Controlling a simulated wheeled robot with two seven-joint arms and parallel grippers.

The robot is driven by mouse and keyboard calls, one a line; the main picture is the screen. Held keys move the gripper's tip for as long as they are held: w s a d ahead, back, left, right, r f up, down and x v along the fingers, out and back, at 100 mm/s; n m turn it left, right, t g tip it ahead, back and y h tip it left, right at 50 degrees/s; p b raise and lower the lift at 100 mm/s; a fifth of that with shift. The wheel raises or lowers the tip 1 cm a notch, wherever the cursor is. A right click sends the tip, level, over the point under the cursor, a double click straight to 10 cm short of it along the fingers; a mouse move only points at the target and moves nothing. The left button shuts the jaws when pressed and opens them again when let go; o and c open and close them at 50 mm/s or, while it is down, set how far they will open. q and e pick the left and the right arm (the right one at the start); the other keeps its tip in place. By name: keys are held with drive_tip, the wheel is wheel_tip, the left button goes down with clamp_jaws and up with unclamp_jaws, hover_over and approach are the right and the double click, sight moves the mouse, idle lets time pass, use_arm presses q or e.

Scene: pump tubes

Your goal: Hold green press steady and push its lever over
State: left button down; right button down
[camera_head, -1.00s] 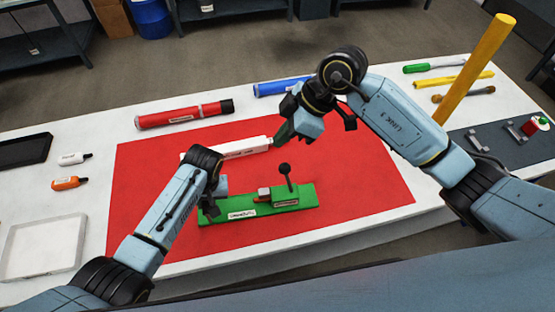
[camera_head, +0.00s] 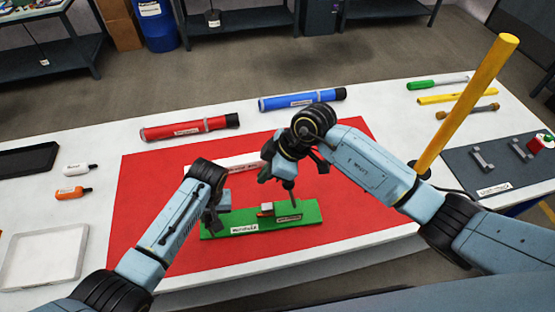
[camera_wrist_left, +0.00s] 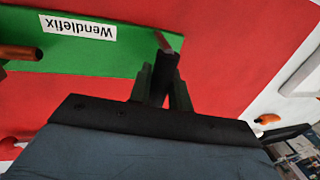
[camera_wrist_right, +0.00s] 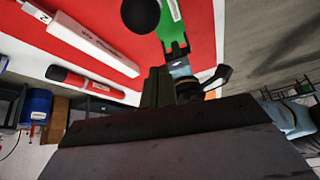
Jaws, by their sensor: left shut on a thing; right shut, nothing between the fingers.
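The green press (camera_head: 285,213), with a white "Wendlefix" label, lies flat on the red mat. Its dark lever (camera_head: 293,197) rises near its right end, and my right gripper hides the top in the head view. The lever's black knob (camera_wrist_right: 140,13) shows in the right wrist view, just beyond the shut, empty right gripper (camera_wrist_right: 157,74). I cannot tell whether they touch. My left gripper (camera_wrist_left: 165,72) is shut on the left end of the press, whose green base (camera_wrist_left: 100,50) also shows in the left wrist view.
The red mat (camera_head: 150,220) lies on a white table. A white labelled bar (camera_head: 225,163) lies behind the press. Red (camera_head: 190,128) and blue (camera_head: 302,99) tubes lie further back. A yellow post (camera_head: 465,105) stands at the right, and a white tray (camera_head: 45,255) lies front left.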

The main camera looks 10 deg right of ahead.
drive_tip(key=shift+s+d+f, duration=0.1)
drive_tip(key=shift+d+f, duration=0.1)
drive_tip(key=shift+d, duration=0.4)
drive_tip(key=shift+s+d+f, duration=0.15)
drive_tip(key=shift+d, duration=0.5)
drive_tip(key=shift+s+d+f, duration=0.1)
drive_tip(key=shift+d+f, duration=0.1)
drive_tip(key=shift+d, duration=0.4)
drive_tip(key=shift+d, duration=0.1)
